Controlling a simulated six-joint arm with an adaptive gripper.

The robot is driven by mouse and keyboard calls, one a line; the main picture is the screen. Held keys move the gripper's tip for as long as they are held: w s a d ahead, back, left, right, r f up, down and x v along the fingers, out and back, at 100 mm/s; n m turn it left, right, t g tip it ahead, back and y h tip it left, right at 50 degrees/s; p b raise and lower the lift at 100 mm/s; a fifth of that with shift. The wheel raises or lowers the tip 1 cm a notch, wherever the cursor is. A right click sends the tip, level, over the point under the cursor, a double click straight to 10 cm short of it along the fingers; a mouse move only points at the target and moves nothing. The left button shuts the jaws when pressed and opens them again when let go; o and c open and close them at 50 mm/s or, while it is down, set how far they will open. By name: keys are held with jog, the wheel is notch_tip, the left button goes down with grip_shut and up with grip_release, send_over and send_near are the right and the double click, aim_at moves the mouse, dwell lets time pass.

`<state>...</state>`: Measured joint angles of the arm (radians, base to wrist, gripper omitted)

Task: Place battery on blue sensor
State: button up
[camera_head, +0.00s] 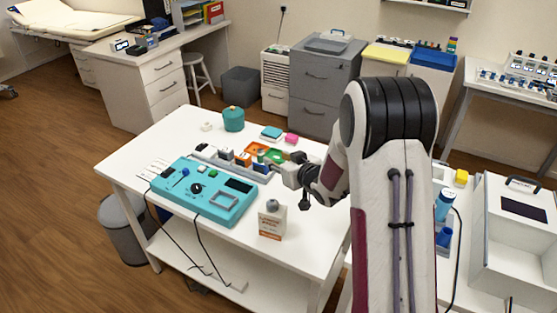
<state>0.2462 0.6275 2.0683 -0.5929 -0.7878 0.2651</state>
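My gripper (280,170) is low over the white table, at the right end of a grey strip of small parts (226,158). Its fingers are small and partly hidden, so I cannot tell if they are open or shut, or hold anything. A small dark blue block (262,167) sits just left of the fingers; it may be the blue sensor. A small dark green upright piece (260,156) shows just above it; I cannot tell if it is the battery. Orange and green trays (274,156) lie behind the fingers.
A teal device (216,190) with a knob, screen and dark cables lies in front of the strip. A white-and-orange box (272,222) stands near the front edge. The table's left back is mostly clear.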

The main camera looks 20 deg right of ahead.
jog(key=shift+r, duration=0.15)
dwell(0.4)
jog(key=s+r+m+g+h, duration=0.2)
jog(key=s+r+g+h, duration=0.15)
jog(key=s+r, duration=1.1)
jog(key=s+a+g, duration=0.2)
jog(key=s+a, duration=0.1)
jog(key=s, duration=1.2)
jog(key=s+a+g, duration=0.2)
jog(key=s+a, duration=0.1)
jog(key=s, duration=1.2)
jog(key=shift+y, duration=0.45)
jog(key=shift+r, duration=0.1)
